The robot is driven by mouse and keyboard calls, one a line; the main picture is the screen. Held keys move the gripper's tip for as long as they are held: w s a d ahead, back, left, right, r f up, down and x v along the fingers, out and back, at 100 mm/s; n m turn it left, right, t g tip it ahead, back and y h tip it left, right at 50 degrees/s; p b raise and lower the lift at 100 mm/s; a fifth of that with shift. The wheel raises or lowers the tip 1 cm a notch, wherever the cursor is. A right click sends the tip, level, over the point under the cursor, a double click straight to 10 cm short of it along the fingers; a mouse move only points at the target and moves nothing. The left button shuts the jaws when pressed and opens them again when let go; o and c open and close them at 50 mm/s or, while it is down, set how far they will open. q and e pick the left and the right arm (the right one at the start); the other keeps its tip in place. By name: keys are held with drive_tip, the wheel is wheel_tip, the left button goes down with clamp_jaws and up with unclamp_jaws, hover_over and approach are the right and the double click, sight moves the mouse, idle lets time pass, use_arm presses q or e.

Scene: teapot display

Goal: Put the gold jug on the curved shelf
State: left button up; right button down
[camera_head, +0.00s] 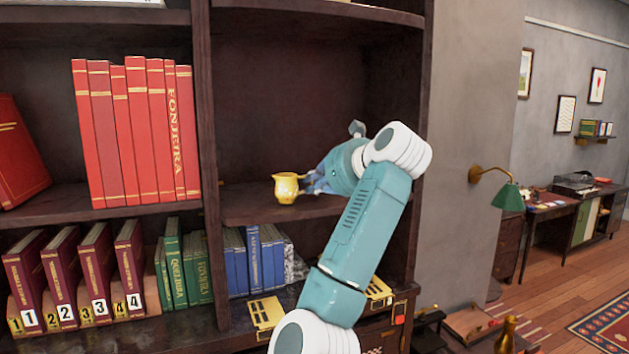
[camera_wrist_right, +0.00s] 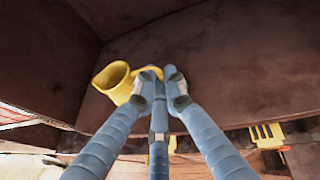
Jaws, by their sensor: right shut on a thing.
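The gold jug (camera_head: 286,189) is small and upright in the head view, in front of or over the dark wooden shelf (camera_head: 245,208) in the middle bay. My right gripper (camera_head: 308,184) reaches in from the right and is shut on the jug's handle side. In the right wrist view the jug (camera_wrist_right: 112,82) shows its open mouth, left of the closed blue fingers (camera_wrist_right: 159,85). The shelf board (camera_wrist_right: 230,70) curves along its front edge there. I cannot tell whether the jug's base touches the shelf. My left gripper is not in view.
Red books (camera_head: 135,130) stand left of the upright divider (camera_head: 206,120). Blue books (camera_head: 255,258) and a yellow box (camera_head: 266,314) are below the shelf. The shelf space behind the jug looks empty. A green lamp (camera_head: 508,195) juts from the wall at right.

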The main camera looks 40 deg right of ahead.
drive_tip(key=shift+w+f, duration=0.1)
drive_tip(key=shift+f, duration=0.1)
drive_tip(key=shift+f, duration=0.15)
drive_tip(key=c, duration=1.8)
unclamp_jaws()
